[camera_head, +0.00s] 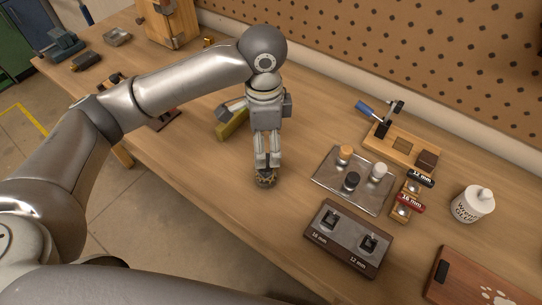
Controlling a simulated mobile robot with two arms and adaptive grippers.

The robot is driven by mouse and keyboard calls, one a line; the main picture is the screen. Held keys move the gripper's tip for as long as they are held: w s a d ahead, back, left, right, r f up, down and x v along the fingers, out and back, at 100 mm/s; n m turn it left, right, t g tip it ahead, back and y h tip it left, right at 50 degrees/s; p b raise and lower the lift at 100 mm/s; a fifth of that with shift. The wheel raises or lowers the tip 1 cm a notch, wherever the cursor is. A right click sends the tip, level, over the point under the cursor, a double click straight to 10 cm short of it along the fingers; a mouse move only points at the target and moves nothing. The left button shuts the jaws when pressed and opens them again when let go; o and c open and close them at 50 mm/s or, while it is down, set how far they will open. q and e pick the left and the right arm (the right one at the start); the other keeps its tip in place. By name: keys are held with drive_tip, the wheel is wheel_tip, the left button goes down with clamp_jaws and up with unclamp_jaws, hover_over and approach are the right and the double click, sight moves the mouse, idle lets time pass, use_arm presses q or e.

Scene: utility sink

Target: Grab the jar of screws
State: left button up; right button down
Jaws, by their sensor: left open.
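A small jar (265,181), dark with brownish contents that look like screws, stands on the wooden workbench near its front edge. My left gripper (266,166) points down right over it, with its fingers at the jar's upper part. The fingers are open, and they hide part of the jar. I cannot tell whether they touch it. My right gripper is out of view.
Right of the jar are a metal tray (325,186) with several small knobs, a dark block with two slots (348,240), and a wooden fixture (399,147). A white glue bottle (472,205) stands farther right. A yellow object (233,124) lies behind the gripper. A pegboard (400,45) bounds the back.

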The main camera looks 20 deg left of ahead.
sight(266, 169)
use_arm(q)
drive_tip(key=f, duration=0.2)
drive_tip(key=s+f, duration=0.1)
drive_tip(key=f, duration=0.1)
drive_tip(key=shift+f, duration=0.45)
wheel_tip(266, 169, down, 5)
drive_tip(key=shift+w+f+p, duration=0.1)
drive_tip(key=shift+w+p, duration=0.05)
drive_tip(key=shift+p, duration=0.45)
drive_tip(key=shift+d, duration=0.1)
drive_tip(key=shift+c, duration=0.4)
drive_tip(key=c, duration=1.2)
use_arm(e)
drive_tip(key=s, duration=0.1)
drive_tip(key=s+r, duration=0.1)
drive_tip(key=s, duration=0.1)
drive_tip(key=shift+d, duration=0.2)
